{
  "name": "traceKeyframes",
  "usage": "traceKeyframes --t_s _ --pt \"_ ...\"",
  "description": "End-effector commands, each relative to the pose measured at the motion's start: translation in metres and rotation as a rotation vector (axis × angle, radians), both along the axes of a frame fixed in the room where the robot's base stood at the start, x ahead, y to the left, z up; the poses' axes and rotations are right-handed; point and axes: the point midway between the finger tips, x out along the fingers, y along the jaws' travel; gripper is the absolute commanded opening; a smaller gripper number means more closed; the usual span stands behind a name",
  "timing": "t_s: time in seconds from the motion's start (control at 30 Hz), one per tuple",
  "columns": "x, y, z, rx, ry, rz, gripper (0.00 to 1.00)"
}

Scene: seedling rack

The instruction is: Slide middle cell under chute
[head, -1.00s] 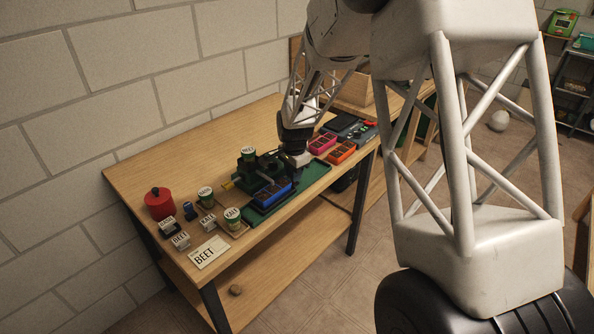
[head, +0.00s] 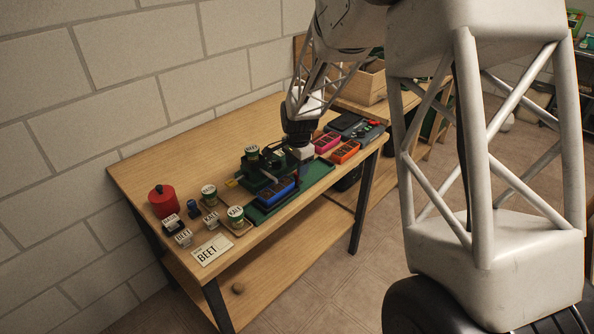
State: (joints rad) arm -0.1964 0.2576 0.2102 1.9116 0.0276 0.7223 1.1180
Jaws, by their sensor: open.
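The blue cell tray (head: 277,191) lies on the green base board (head: 321,169) on the wooden bench. The dark green seeder stand (head: 254,172), which seems to carry the chute, is just left of and behind the tray. A BEET can (head: 252,152) sits on top of it. My gripper (head: 297,165) reaches down from above at the tray's far right side. It is open, with nothing seen in it. The chute mouth and the tray's middle cell are too small or hidden to make out, and I cannot tell whether my fingers touch the tray.
A pink tray (head: 326,142) and an orange tray (head: 345,152) lie right of my gripper. A red pot (head: 162,201), labelled cans and small blocks stand at the left, with a BEET card (head: 212,249) at the front edge. A wooden crate (head: 362,82) stands behind.

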Motion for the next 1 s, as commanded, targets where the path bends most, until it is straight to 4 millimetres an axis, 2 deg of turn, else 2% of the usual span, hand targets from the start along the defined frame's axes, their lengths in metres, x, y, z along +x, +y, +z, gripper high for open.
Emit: traceKeyframes --t_s 0.2,0.4,1.0 --pt "-0.001 -0.001 0.029 0.0 -0.001 0.0 0.48" --pt "-0.001 -0.001 0.048 0.001 -0.001 0.0 0.48" --pt "-0.004 -0.003 0.057 0.0 -0.002 0.005 0.48"
